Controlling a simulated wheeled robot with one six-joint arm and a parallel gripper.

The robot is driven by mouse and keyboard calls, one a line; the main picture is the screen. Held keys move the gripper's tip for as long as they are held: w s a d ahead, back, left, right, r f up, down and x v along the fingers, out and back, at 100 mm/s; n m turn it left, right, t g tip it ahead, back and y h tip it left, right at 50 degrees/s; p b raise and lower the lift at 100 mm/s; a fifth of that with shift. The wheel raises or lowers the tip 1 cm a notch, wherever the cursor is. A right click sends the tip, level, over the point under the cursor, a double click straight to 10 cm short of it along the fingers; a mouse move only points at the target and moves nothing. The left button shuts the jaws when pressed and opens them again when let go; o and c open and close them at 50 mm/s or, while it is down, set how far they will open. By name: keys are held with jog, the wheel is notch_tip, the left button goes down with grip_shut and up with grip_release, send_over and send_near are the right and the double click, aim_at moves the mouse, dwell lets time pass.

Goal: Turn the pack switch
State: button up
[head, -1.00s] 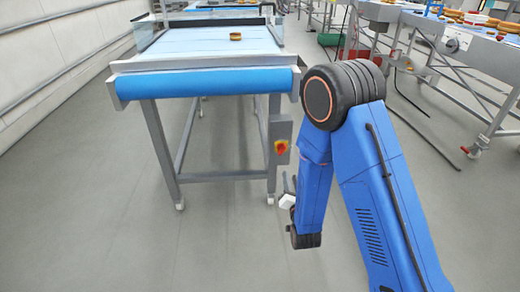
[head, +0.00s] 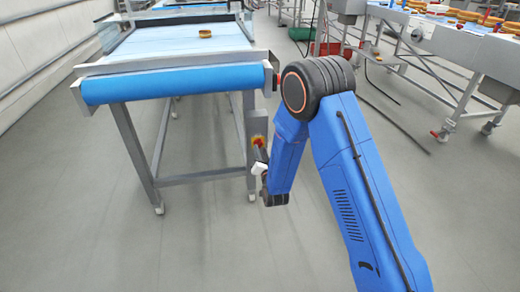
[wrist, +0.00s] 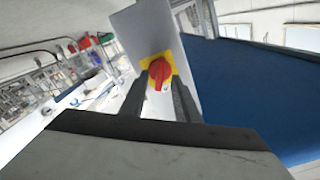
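The pack switch is a red rotary knob (wrist: 159,72) on a yellow plate (wrist: 172,66), fixed to a grey box (wrist: 140,35). In the head view the switch (head: 258,141) sits on the conveyor's right front leg, partly covered by my gripper (head: 259,158). In the wrist view my gripper (wrist: 160,92) points at the switch with its two fingers apart, one to each side of the knob's lower part. Nothing is held. I cannot tell whether the fingers touch the knob.
The conveyor (head: 170,85) with a blue front roller stands at the left, a round golden item (head: 205,34) on its belt. Another machine line (head: 470,60) stands at the right. A dark hose (head: 395,125) lies on the floor. The floor in front is clear.

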aim_at(259, 145)
jog(key=shift+x, duration=1.4)
grip_shut()
jog(key=shift+n, duration=2.9)
